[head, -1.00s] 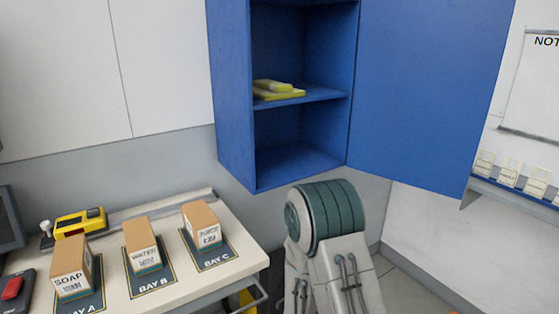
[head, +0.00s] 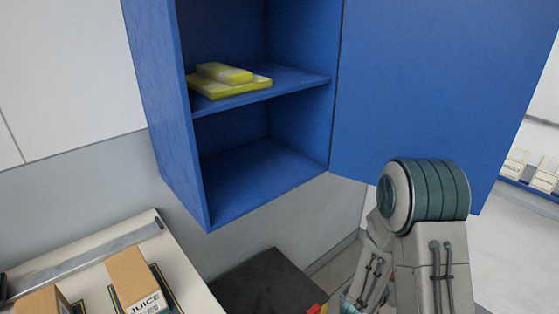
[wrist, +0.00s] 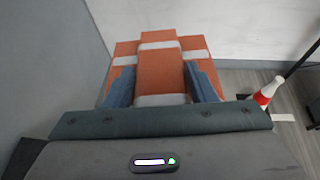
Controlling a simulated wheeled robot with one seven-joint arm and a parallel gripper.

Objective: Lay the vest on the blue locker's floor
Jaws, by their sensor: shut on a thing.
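The vest (wrist: 160,60) is an orange folded bundle with pale stripes in the wrist view. My gripper (wrist: 163,88) is shut on it, one blue-grey finger on each side of its middle part. The gripper and vest do not show in the head view, where only my arm appears at the lower right. The blue locker (head: 165,95) hangs on the wall with its door (head: 430,90) open to the right. Its floor (head: 262,172) is bare in the visible part, below a shelf (head: 295,85).
A yellow folded item (head: 228,80) lies on the locker's shelf. A table with cartons, one marked JUICE (head: 138,280), stands at the lower left. A dark box-like thing (head: 265,285) is below the locker. A red and white cone-like object (wrist: 266,92) stands on the floor.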

